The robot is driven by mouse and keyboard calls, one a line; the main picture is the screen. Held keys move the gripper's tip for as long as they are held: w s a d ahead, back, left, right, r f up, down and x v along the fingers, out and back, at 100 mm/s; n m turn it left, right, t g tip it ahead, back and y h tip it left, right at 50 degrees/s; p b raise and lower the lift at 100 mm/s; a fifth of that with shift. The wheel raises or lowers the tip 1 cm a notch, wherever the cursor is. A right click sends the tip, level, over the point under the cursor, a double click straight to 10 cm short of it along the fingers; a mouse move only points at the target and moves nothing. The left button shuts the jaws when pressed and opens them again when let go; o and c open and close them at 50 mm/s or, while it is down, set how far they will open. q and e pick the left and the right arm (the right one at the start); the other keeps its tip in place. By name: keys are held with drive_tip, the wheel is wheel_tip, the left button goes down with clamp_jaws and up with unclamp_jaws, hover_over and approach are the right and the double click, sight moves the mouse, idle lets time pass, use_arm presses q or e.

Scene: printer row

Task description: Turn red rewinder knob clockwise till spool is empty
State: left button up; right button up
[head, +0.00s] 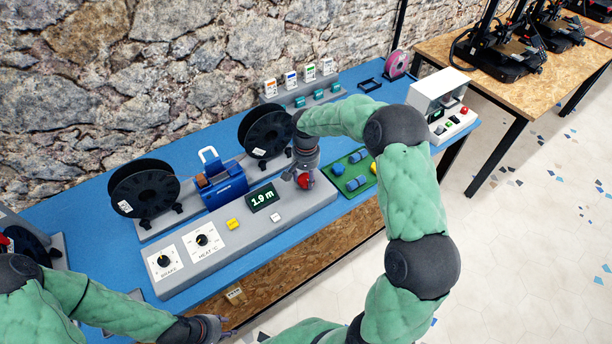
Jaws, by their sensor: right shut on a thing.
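The red rewinder knob (305,181) is at the right end of the grey control panel (311,205), partly hidden by my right gripper. My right gripper (300,179) points down and is shut on the knob. The display (263,197) reads 1.9 m. A black spool (145,192) stands on the rewinder's left and another black spool (266,134) stands on its right, with a blue unit (222,184) between them. How much filament is on either spool I cannot tell. My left gripper (215,326) is low at the table's front edge, apart from the panel; its fingers are too small to read.
The panel also has brake (164,261) and heat (202,241) dials and a yellow button (232,224). A green tray (362,186) with blue and yellow pieces lies right of the knob. A white box (437,97) stands farther right. A stone wall closes the back.

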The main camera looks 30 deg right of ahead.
sight(306, 178)
drive_tip(key=m, duration=0.5)
drive_tip(key=shift+f, duration=0.1)
idle(0.4)
drive_tip(key=o, duration=1.1)
drive_tip(key=shift+o, duration=0.2)
wheel_tip(306, 178, up, 12)
idle(0.3)
